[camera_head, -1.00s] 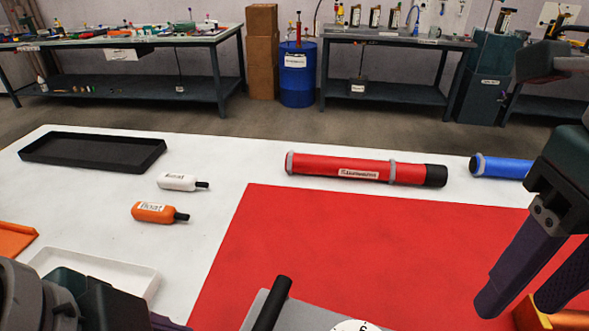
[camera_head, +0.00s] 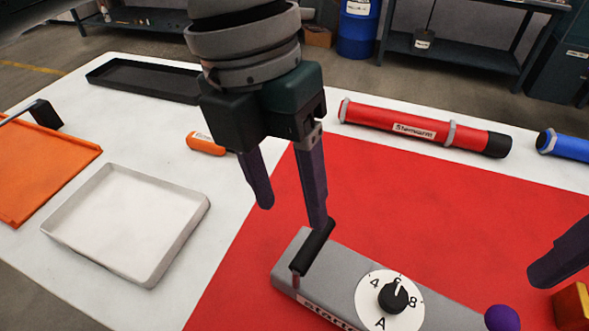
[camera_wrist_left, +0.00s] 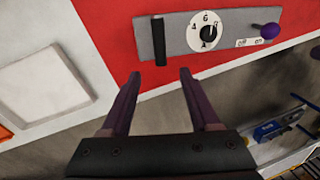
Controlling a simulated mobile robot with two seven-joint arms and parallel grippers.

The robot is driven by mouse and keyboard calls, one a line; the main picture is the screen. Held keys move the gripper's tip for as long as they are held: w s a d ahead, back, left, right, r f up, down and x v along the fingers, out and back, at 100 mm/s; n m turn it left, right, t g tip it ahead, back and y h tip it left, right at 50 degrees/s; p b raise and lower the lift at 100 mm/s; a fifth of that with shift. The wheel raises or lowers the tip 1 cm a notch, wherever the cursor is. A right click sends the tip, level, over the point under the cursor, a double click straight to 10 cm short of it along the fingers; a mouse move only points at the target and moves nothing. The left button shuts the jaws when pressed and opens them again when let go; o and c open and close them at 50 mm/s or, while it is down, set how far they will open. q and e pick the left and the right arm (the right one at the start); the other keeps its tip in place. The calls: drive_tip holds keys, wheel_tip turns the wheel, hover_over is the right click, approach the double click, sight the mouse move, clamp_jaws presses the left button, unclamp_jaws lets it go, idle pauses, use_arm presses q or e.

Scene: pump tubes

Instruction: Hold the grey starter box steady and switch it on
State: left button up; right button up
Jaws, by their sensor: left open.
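The grey starter box (camera_head: 335,262) lies on the red mat. It has a black bar handle (camera_head: 314,247) at its left end, a numbered white dial with a black knob (camera_head: 393,297) and a purple ball knob (camera_head: 502,318) at the right. The left wrist view also shows the box (camera_wrist_left: 180,42), with "off" and "on" labels beside the purple ball (camera_wrist_left: 270,30). My left gripper (camera_head: 291,214) is open and empty, above and beside the handle, apparently apart from it. My right gripper (camera_head: 560,258) shows only partly at the right edge; its jaw opening is hidden.
A yellow and red block (camera_head: 573,305) is below my right gripper. A red tube (camera_head: 425,128) and a blue tube (camera_head: 565,146) lie behind. A white tray (camera_head: 125,225), an orange tray (camera_head: 40,172), a black tray (camera_head: 145,80) and an orange float (camera_head: 206,144) are left.

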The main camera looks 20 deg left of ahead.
sight(303, 254)
use_arm(q)
drive_tip(key=f, duration=0.3)
drive_tip(key=d+f, duration=0.1)
drive_tip(key=f, duration=0.2)
drive_tip(key=d+f, duration=0.1)
drive_tip(key=f, duration=0.2)
drive_tip(key=shift+s, duration=0.15)
drive_tip(key=shift+r, duration=0.1)
clamp_jaws()
idle(0.9)
